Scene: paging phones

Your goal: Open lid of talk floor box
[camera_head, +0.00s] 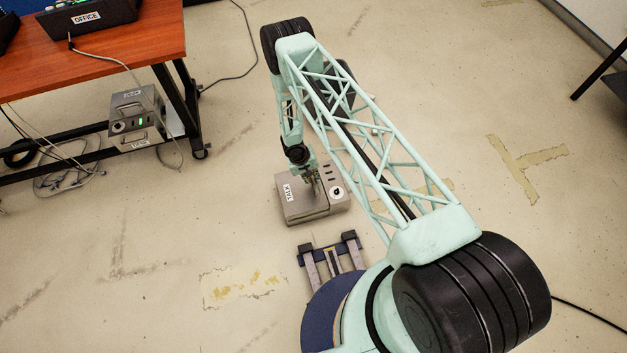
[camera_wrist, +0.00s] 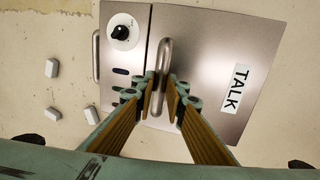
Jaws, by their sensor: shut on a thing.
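The talk floor box (camera_head: 310,205) is a grey metal box on the floor, in front of my base. In the wrist view its lid (camera_wrist: 205,50) bears a white TALK label (camera_wrist: 234,89) and lies flat, looking closed. A metal bar handle (camera_wrist: 160,65) stands near the lid's edge, beside the seam. My gripper (camera_wrist: 162,95) is shut on the handle, one finger on each side of it. In the head view my gripper (camera_head: 312,178) is over the box, and the arm partly hides it. A black knob (camera_wrist: 121,31) on a white dial sits on the narrow panel beside the lid.
A wooden desk (camera_head: 115,50) with an OFFICE-labelled unit (camera_head: 88,16) stands at the upper left. Another grey box (camera_head: 137,115) with a green light is beneath it, near loose cables (camera_head: 65,175). Small white blocks (camera_wrist: 53,68) lie beside the talk box. The floor around is mostly clear.

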